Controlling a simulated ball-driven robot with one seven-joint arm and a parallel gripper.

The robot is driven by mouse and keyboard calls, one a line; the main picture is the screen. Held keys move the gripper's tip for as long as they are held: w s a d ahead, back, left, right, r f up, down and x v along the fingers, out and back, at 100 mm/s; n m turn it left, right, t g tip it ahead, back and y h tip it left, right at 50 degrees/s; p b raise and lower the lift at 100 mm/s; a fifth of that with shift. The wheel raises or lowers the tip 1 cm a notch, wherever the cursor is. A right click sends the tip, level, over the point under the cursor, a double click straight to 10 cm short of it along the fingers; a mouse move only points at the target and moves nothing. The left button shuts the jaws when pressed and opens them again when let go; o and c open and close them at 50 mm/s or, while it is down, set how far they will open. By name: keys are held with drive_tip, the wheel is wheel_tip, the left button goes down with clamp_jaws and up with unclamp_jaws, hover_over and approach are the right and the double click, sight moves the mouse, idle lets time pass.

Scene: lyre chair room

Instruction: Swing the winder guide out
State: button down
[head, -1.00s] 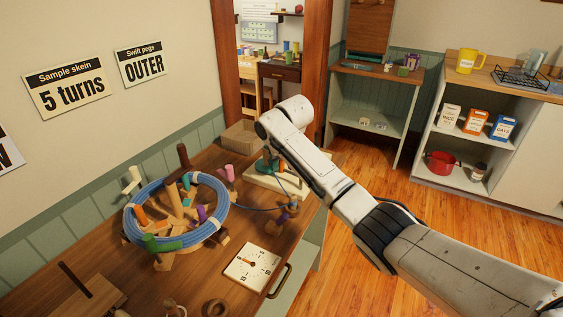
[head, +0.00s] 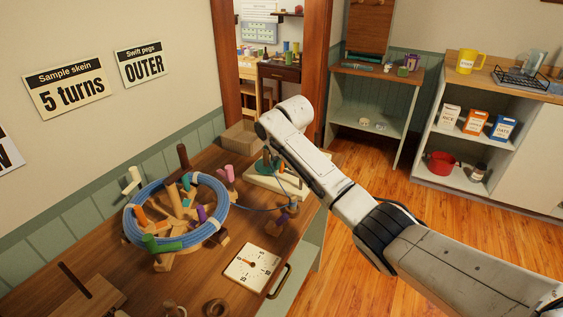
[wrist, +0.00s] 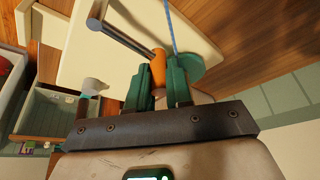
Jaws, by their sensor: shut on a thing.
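The winder stands on a pale board (head: 262,182) near the far right end of the wooden bench, with a green round part (wrist: 205,75) and a grey metal rod (wrist: 120,35). An orange handle (wrist: 158,70) sits at the rod's end. My gripper (wrist: 160,84) has its green fingers on both sides of this handle and is shut on it. In the head view my arm's end hides most of the winder and the gripper. Blue yarn (wrist: 171,27) passes by the handle. The swift carries a blue skein (head: 133,232) around its coloured pegs.
A dial plate (head: 252,266) lies near the bench's front edge. A small stand with a purple peg (head: 278,227) is beside the yarn. A box (head: 240,135) stands behind the winder. Shelves with boxes and a red pot (head: 441,162) are at the right. The floor between is clear.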

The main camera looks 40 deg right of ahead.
drive_tip(key=shift+a+r+n+p, duration=0.2)
drive_tip(key=shift+n+p, duration=0.1)
drive_tip(key=shift+p, duration=0.3)
drive_tip(key=shift+s+a+n+y+p, duration=0.2)
drive_tip(key=shift+a+n+y+p, duration=0.3)
drive_tip(key=shift+p, duration=0.55)
drive_tip(key=shift+s+a+f+n+p, duration=0.1)
drive_tip(key=shift+a+n+p, duration=0.05)
drive_tip(key=shift+n+p, duration=0.25)
drive_tip(key=shift+s+a+f+n+p, duration=0.1)
drive_tip(key=shift+n+p, duration=0.15)
drive_tip(key=shift+n, duration=0.25)
drive_tip(key=c, duration=1)
unclamp_jaws()
drive_tip(key=shift+c, duration=0.2)
